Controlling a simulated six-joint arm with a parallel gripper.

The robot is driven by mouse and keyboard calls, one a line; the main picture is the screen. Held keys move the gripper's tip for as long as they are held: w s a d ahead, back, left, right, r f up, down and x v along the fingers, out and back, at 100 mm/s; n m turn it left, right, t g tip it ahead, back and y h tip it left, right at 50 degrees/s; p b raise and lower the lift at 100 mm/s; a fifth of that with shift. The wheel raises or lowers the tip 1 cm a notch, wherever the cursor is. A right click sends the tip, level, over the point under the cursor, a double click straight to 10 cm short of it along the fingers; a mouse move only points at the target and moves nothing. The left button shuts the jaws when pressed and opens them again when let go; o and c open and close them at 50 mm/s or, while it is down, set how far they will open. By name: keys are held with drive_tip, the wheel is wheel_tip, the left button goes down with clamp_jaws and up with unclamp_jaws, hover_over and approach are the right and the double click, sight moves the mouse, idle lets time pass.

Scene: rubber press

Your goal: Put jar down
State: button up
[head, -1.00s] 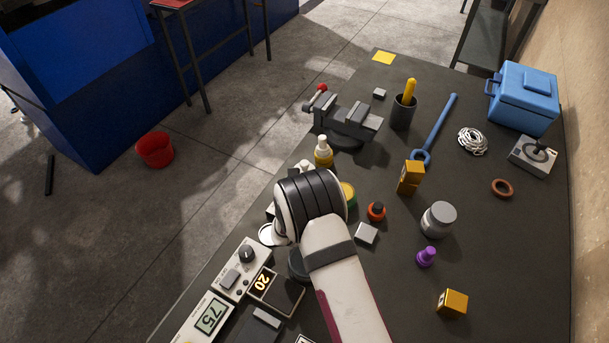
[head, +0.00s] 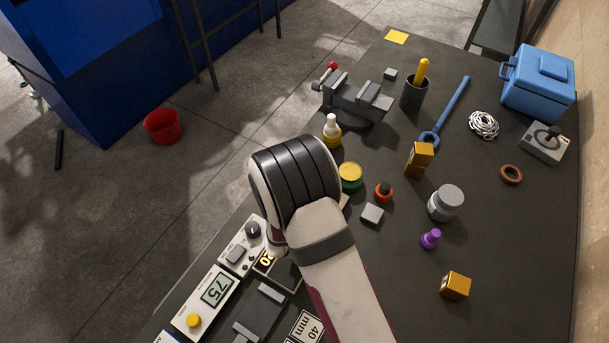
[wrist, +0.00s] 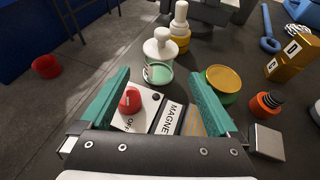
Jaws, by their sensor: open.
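In the head view my wrist hides the fingers and the jar.
A white-topped yellow bottle (head: 332,131) stands behind the jar, and a green tin with yellow lid (head: 350,176) to its right. A red-knob magnet box (wrist: 134,109) lies below my fingers. A vise (head: 355,100) stands farther back.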

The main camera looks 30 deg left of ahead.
drive_tip(key=v, duration=0.3)
drive_tip(key=w+d+r+m+h, duration=0.3)
drive_tip(key=d+r+m+h, duration=0.25)
drive_tip(key=d, duration=0.35)
drive_tip(key=w+d+r+m+h, duration=0.35)
drive_tip(key=d+r+m, duration=0.2)
drive_tip(key=d, duration=0.35)
drive_tip(key=s+d+r+m+g+h, duration=0.1)
drive_tip(key=s+d+m+h, duration=0.1)
drive_tip(key=d+m, duration=0.25)
drive_tip(key=s+d+r+m+g+h, duration=0.1)
drive_tip(key=d+r+m+g+h, duration=0.15)
drive_tip(key=d, duration=0.35)
drive_tip(key=s+d+m+g+y, duration=0.1)
drive_tip(key=s+d+m+g, duration=0.45)
drive_tip(key=s+m, duration=0.3)
drive_tip(key=s+d+m+g+y, duration=0.1)
drive_tip(key=s+d+m+g, duration=0.3)
drive_tip(key=s+d+m, duration=0.35)
drive_tip(key=s+a+r+m+y, duration=0.1)
drive_tip(key=s+a+m+y, duration=0.8)
drive_tip(key=a+m, duration=0.2)
drive_tip(key=shift+s+a+r, duration=0.2)
drive_tip(key=shift+s+a, duration=0.1)
drive_tip(key=shift+a, duration=0.05)
